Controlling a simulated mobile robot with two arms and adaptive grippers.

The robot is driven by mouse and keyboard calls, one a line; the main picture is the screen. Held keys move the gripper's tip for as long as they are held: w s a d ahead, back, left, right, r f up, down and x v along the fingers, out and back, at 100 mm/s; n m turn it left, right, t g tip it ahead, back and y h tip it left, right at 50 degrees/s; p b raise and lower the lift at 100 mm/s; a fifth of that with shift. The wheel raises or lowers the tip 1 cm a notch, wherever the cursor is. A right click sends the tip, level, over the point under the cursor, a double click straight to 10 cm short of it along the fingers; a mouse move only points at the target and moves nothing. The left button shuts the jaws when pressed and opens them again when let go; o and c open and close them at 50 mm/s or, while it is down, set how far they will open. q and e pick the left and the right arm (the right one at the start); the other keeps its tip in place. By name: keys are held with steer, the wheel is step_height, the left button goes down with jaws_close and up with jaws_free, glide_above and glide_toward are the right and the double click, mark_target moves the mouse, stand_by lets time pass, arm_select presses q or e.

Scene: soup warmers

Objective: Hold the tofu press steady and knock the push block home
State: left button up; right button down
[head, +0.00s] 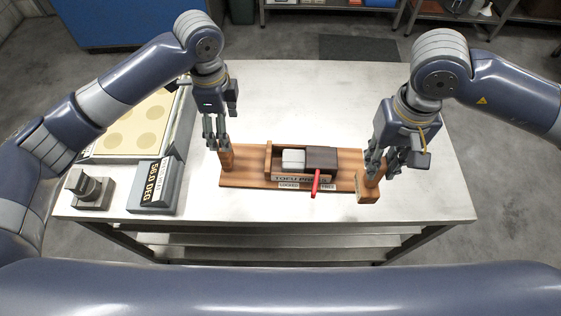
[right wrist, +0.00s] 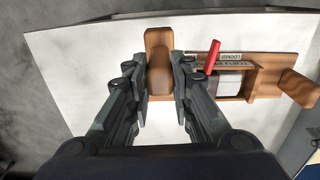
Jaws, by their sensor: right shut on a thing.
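The tofu press is a long wooden base (head: 240,181) on the steel table, with a white block (head: 293,159) and a dark block (head: 321,158) in its frame. A red lever (head: 316,183) points toward me, by the locked/free label.
At the left are a cream-topped warmer (head: 130,125), a display box reading 56.0 DEG (head: 155,190) and a small metal block (head: 90,188). The table (head: 430,190) is clear to the right and behind the press.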

arm_select(q)
glide_above(233, 164)
steer(key=f, duration=1.1)
steer(key=shift+w, duration=0.3)
steer(key=c, duration=1.6)
steer(key=shift+d+r, duration=0.1)
steer(key=shift+c, duration=0.3)
steer(key=shift+s+f, duration=0.1)
steer(key=shift+f, duration=0.2)
steer(key=shift+s+f, duration=0.1)
